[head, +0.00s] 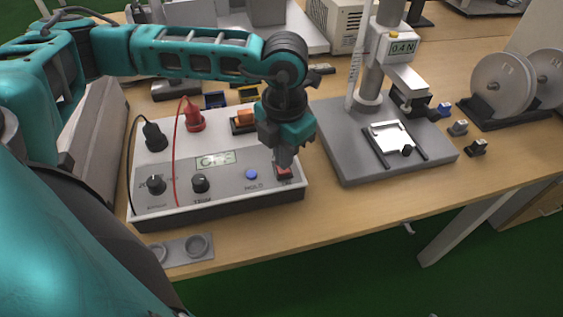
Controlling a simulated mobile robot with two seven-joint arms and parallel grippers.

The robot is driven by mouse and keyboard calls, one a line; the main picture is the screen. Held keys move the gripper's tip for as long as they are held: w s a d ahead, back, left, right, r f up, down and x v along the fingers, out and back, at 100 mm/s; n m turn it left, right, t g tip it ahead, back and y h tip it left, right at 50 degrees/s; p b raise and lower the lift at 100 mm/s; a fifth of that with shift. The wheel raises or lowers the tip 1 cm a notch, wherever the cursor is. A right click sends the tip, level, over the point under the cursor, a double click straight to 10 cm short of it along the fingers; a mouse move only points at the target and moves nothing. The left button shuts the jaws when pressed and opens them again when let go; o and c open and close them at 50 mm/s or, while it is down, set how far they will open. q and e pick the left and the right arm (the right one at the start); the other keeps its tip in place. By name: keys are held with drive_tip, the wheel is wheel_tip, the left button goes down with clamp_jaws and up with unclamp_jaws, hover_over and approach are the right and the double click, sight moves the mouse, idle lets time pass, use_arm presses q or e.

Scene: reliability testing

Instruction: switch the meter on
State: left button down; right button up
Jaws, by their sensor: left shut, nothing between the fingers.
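The meter (222,185) is a white and grey box on the wooden table, left of centre. Its small display (215,159) reads OFF. Its panel has black knobs (200,183), a blue HOLD button (251,174) and a red switch (284,170) at the right. My left gripper (284,163) is shut and empty, pointing down over the red switch and partly covering it. It looks to be at or touching the switch; exact contact cannot be told. My right gripper is not in view.
Red (195,120) and black (155,137) plugs with cables stand at the meter's back. A grey test stand (385,145) reading 0.4 N is to the right. Two spools (503,84) stand far right. A grey holder (185,249) lies at the table's front edge.

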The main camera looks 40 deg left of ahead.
use_arm(q)
drive_tip(key=shift+f+b, duration=1.05)
drive_tip(key=shift+f, duration=0.05)
idle(0.7)
drive_tip(key=shift+r, duration=0.15)
drive_tip(key=shift+r+p, duration=2.25)
drive_tip(key=shift+r, duration=1.2)
